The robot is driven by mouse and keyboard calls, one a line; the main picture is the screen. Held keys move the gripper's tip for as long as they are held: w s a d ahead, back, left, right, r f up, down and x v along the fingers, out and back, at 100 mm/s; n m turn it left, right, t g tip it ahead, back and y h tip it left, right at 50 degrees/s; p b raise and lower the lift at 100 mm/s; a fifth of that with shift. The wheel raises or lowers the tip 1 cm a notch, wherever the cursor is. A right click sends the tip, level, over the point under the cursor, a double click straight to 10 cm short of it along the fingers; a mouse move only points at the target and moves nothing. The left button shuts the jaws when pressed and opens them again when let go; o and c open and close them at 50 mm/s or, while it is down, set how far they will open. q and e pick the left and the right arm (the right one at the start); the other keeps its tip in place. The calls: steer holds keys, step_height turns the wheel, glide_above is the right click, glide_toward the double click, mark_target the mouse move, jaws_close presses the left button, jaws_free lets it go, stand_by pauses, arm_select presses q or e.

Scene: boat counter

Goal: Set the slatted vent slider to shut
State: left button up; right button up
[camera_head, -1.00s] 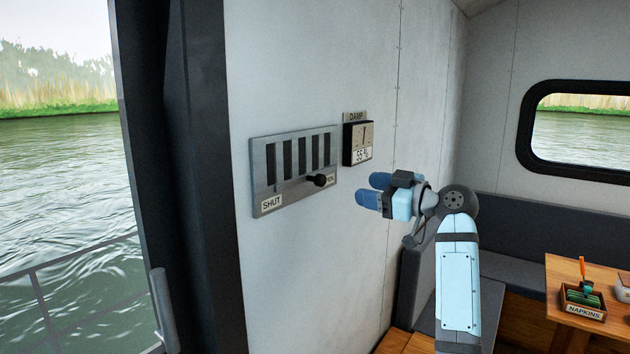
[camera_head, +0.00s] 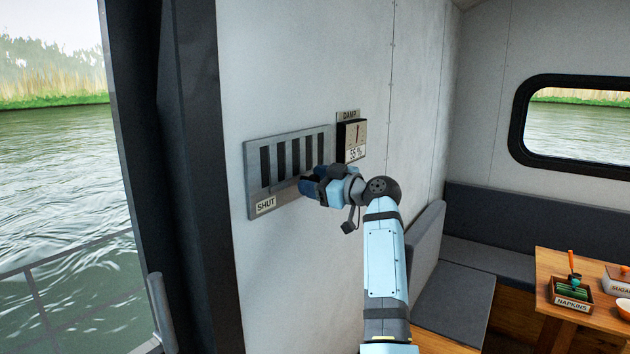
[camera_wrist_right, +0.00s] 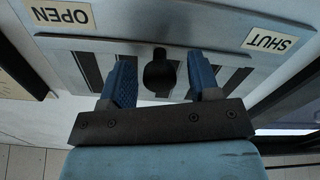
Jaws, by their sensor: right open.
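The slatted vent (camera_head: 252,160) is a grey metal plate with several dark upright slots, fixed to the pale wall. Its SHUT label (camera_head: 265,205) is at the lower left in the head view. In the right wrist view, which shows the vent upside down, the OPEN label (camera_wrist_right: 58,15) is at left and the SHUT label (camera_wrist_right: 270,39) at right. The black slider knob (camera_wrist_right: 158,74) stands between the open blue fingers of my right gripper (camera_wrist_right: 163,82), with gaps on both sides. In the head view the right gripper (camera_head: 309,186) hides the knob. My left gripper is not in view.
A damp gauge (camera_head: 351,140) is on the wall just right of the vent, close above my right gripper. A dark door frame (camera_head: 185,150) stands at left. A grey bench (camera_head: 490,235) and a wooden table (camera_head: 550,312) with a napkin box (camera_head: 571,294) are at right.

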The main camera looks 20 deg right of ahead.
mark_target(293, 182)
jaws_close()
steer(key=shift+s+a+f+b, duration=0.15)
steer(key=shift+s+a+b, duration=0.1)
steer(key=shift+b, duration=0.15)
steer(key=shift+s+a+b, duration=0.45)
steer(key=shift+s+a, duration=0.15)
steer(key=shift+a, duration=0.3)
steer(key=shift+c, duration=0.8)
jaws_free()
steer(key=shift+o, duration=0.8)
steer(key=shift+s+a, duration=0.15)
